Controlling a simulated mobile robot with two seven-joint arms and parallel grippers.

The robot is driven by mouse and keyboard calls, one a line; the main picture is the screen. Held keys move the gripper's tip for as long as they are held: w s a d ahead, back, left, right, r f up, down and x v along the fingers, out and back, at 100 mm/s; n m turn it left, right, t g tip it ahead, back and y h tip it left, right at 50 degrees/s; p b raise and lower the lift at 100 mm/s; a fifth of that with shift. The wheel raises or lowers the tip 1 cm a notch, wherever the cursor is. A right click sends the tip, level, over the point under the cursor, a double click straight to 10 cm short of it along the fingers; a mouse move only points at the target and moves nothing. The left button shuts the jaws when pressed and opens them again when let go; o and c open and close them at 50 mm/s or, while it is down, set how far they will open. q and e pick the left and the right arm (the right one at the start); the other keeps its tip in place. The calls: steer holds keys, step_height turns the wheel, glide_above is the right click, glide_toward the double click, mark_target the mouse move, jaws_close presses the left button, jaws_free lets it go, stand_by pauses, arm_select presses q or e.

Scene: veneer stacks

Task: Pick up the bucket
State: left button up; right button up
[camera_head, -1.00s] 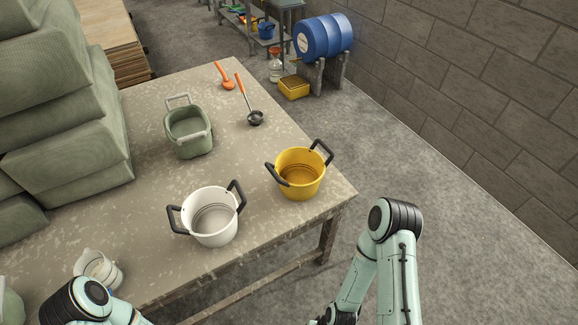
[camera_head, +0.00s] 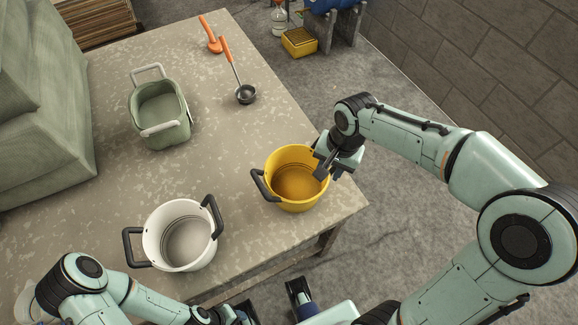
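Three bucket-like vessels stand on the table. The yellow bucket (camera_head: 296,193) with dark side handles is near the table's right corner. The white bucket (camera_head: 180,246) with dark handles is nearer to me on the left. The green bucket (camera_head: 160,115) with pale handles is farther back. My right gripper (camera_head: 325,166) is at the yellow bucket's right handle and largely hides it; I cannot tell whether its fingers are closed on the handle. My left gripper (camera_head: 268,304) is low at the bottom edge, in front of the table, away from the buckets and partly cut off.
The table (camera_head: 222,160) has a ladle (camera_head: 243,92) and an orange-handled tool (camera_head: 211,36) at the back. Green sacks (camera_head: 45,110) rise on the left. A yellow box (camera_head: 299,41) is on the floor beyond, near the brick wall (camera_head: 470,60). Middle tabletop is clear.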

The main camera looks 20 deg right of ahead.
steer(key=shift+w+a+f+b, duration=0.15)
steer(key=shift+f+b, duration=0.4)
steer(key=shift+f, duration=2.65)
steer(key=shift+a+f+b, duration=0.2)
steer(key=shift+f+b, duration=0.35)
steer(key=shift+f, duration=2.6)
arm_select(q)
steer(key=shift+s+a+f, duration=0.1)
steer(key=shift+f, duration=0.75)
arm_select(e)
jaws_close()
